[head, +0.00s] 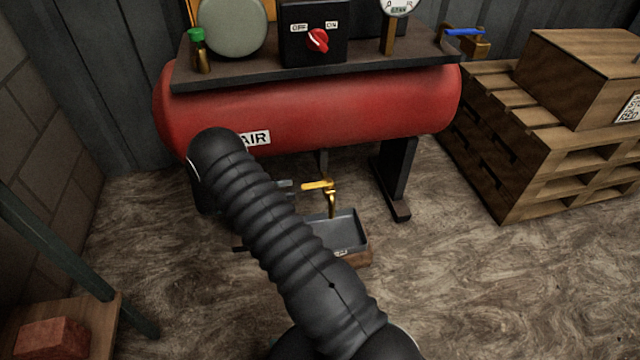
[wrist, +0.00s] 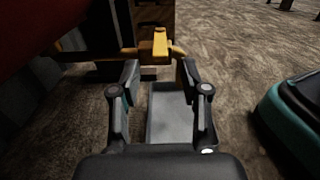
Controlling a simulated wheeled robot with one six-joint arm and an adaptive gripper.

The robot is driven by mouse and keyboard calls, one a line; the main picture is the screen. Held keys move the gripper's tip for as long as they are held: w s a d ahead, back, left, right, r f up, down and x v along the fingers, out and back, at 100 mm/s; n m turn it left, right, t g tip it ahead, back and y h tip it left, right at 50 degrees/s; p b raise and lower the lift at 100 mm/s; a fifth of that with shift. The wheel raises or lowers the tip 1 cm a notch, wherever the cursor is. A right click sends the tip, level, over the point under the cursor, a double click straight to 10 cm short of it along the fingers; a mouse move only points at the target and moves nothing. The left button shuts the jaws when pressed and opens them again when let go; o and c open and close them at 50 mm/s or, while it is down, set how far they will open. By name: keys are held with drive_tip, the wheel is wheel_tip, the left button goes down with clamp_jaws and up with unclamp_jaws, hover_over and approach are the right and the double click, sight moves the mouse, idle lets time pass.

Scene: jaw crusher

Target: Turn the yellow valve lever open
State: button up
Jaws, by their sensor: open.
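The yellow valve lever (head: 317,185) sits on a brass drain valve (head: 332,203) below the red air tank (head: 305,110). In the wrist view the lever (wrist: 160,43) is ahead of my gripper (wrist: 159,75), between the lines of its two fingers. My gripper is open and empty, with its fingertips apart on either side, just short of the lever. I cannot tell whether a finger touches the valve. In the head view my arm hides most of the gripper. A grey tray (head: 350,226) lies under the valve, and it shows between the fingers in the wrist view (wrist: 180,118).
Above the tank are a red OFF/ON knob (head: 318,40), a gauge (head: 399,5), a green-capped fitting (head: 198,48) and a blue-handled valve (head: 465,32). A tank leg (head: 397,175) stands right of the valve. Stacked pallets (head: 510,165) bear a wooden box (head: 580,75). The right floor is clear.

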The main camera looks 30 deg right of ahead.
sight(320, 183)
drive_tip(key=x, duration=1)
drive_tip(key=shift+d, duration=0.25)
clamp_jaws()
